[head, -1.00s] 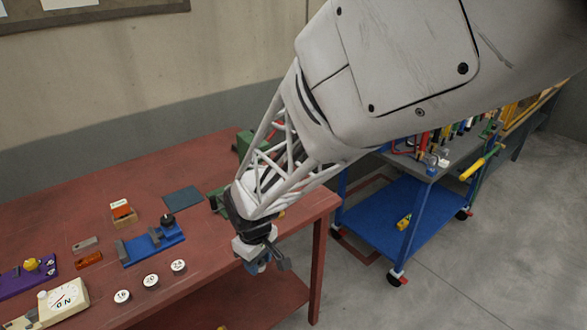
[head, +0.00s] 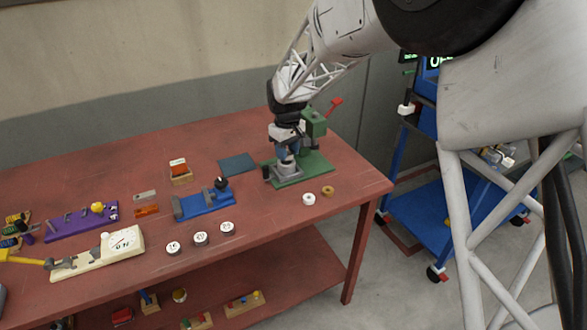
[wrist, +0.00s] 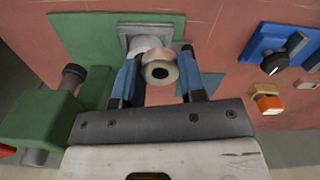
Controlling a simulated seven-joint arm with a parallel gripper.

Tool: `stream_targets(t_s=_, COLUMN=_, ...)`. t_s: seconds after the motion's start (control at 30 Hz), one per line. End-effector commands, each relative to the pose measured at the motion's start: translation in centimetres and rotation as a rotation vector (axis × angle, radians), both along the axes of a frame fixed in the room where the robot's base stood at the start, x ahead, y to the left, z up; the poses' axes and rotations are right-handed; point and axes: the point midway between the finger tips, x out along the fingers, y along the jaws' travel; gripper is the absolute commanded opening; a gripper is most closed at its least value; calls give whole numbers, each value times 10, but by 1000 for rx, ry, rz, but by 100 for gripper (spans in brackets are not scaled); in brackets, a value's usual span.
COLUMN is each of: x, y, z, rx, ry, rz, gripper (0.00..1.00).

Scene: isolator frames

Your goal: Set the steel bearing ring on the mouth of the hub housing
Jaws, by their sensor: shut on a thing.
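My gripper (head: 287,150) points down over the grey hub housing (head: 291,171) at the right end of the red bench. In the wrist view its two dark blue-grey fingers (wrist: 160,82) are shut on the steel bearing ring (wrist: 160,60), a short pale ring with a dark bore. The square grey housing (wrist: 127,42) lies just beyond the ring there, with a pale round part partly hidden by the ring. I cannot tell whether the ring touches the housing. In the head view the fingers hide the ring.
The housing is on the green base (head: 308,168) of a press with a green column (head: 314,124) and red lever (head: 335,106), close beside my gripper. A white ring (head: 309,199) and a brass-coloured ring (head: 327,191) lie in front. A blue fixture (head: 203,205) is left.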

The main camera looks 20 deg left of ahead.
Motion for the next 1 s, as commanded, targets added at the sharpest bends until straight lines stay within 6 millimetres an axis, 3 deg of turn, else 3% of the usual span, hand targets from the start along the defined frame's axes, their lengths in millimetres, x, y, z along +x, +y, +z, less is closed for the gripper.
stream_targets(t_s=0.1, x=24, y=11, z=6, rx=1, ry=-1, rz=-2, gripper=12)
stream_targets(t_s=0.33, x=50, y=22, z=14, rx=1, ry=-1, rz=-3, gripper=12)
stream_targets(t_s=1.0, x=55, y=24, z=13, rx=0, ry=0, rz=-4, gripper=12)
